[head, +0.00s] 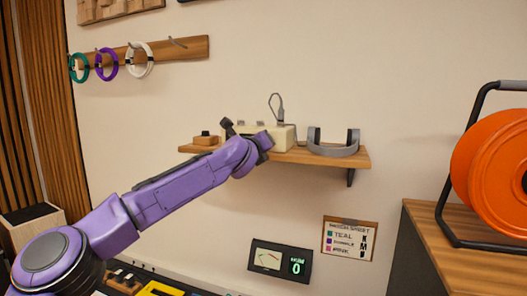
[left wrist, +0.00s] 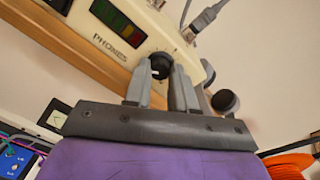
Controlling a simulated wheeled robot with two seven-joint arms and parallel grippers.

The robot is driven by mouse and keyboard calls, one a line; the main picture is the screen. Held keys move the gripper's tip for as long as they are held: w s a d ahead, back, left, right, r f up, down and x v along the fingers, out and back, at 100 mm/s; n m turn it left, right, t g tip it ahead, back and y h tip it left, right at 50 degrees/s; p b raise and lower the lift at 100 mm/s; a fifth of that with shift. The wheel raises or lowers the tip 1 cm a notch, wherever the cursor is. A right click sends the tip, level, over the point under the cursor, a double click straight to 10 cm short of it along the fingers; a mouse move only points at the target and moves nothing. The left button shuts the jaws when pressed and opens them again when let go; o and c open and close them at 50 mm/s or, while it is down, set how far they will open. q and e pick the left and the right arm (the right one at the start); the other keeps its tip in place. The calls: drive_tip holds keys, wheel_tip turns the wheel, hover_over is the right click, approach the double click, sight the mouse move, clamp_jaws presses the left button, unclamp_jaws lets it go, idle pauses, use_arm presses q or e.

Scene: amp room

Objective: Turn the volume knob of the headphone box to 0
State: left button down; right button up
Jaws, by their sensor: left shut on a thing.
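The headphone box (head: 284,131) is cream and sits on a wooden wall shelf, partly hidden behind my left gripper (head: 262,141). In the left wrist view the box (left wrist: 165,28) shows the word PHONES and a level strip (left wrist: 119,19) with green, yellow and red parts. Its black volume knob (left wrist: 161,62) sits between the fingertips of my left gripper (left wrist: 163,82), which is shut on it. A dark display (head: 280,261) low on the wall shows a needle meter and a green 0. My right gripper is not in view.
Grey headphones (head: 334,146) lie right of the box on the shelf (head: 310,157). A small wooden block with a black top (head: 206,139) is at the left. A cable plug (head: 279,108) rises from the box. An orange reel (head: 497,165) stands on a cabinet at right.

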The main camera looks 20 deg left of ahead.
use_arm(q)
drive_tip(key=shift+f+n+b, duration=0.15)
drive_tip(key=shift+n+b, duration=0.55)
drive_tip(key=shift+n, duration=0.4)
drive_tip(key=c, duration=0.9)
unclamp_jaws()
drive_tip(key=shift+c, duration=0.2)
drive_tip(key=s+b, duration=0.2)
drive_tip(key=s, duration=0.8)
drive_tip(key=shift+s+r+b, duration=0.2)
drive_tip(key=shift+s+b, duration=0.05)
drive_tip(key=shift+b, duration=0.05)
